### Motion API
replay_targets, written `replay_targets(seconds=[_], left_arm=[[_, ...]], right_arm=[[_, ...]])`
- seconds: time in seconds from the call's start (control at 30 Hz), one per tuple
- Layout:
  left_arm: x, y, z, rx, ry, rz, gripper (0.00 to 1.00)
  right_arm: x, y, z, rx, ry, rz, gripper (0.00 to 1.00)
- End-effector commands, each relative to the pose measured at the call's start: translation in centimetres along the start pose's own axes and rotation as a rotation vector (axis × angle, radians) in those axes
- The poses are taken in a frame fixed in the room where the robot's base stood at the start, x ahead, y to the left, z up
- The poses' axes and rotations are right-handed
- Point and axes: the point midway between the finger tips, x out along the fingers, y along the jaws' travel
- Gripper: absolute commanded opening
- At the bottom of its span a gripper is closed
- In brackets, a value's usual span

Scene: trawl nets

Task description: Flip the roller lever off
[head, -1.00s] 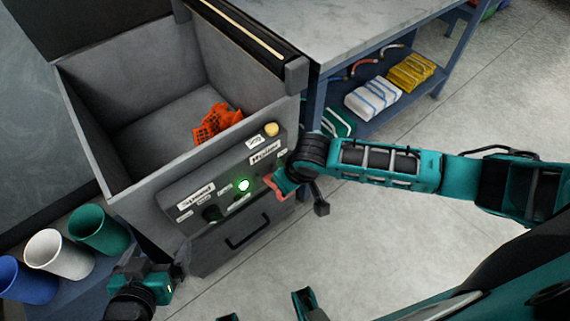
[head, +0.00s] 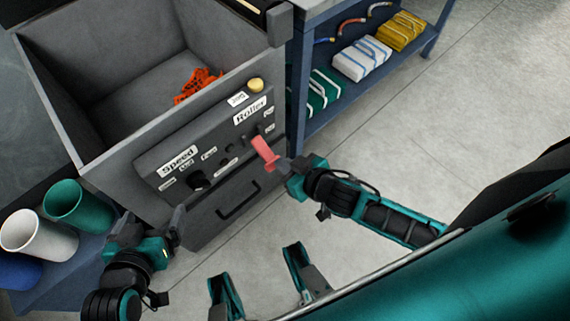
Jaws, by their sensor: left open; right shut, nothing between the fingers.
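The roller lever (head: 264,151) has a red handle. It sticks out from the right end of the dark control panel (head: 152,156), below the "Roller" label (head: 250,112), with its handle angled down. The small labels beside it are too small to read surely. My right gripper (head: 284,165) is shut and empty, just right of and below the handle; I cannot tell if they touch. No green light shows on the panel. My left gripper (head: 179,229) is open and empty, low in front of the panel's left part.
The grey bin (head: 65,95) above the panel holds orange netting (head: 195,85). A yellow button (head: 255,85) and a speed knob (head: 199,180) are on the panel. Cups (head: 78,208) stand at left. A blue shelf (head: 330,107) with wrapped bundles is at right. Floor at right is clear.

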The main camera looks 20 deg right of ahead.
Motion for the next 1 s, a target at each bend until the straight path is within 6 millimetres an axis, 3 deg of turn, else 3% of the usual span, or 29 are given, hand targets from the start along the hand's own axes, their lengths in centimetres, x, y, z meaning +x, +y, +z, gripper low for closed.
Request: replay_targets(seconds=[0.73, 1.0], left_arm=[[0.1, -0.2, 1.2, 0.004, -0.013, -0.002, 1.0], [-1.1, -0.1, -0.6, 0.003, -0.015, -0.003, 1.0]], right_arm=[[0.4, 0.0, 0.5, 0.001, -0.003, 0.0, 0.0], [-0.5, 0.3, -1.2, 0.0, -0.004, 0.0, 0.0]])
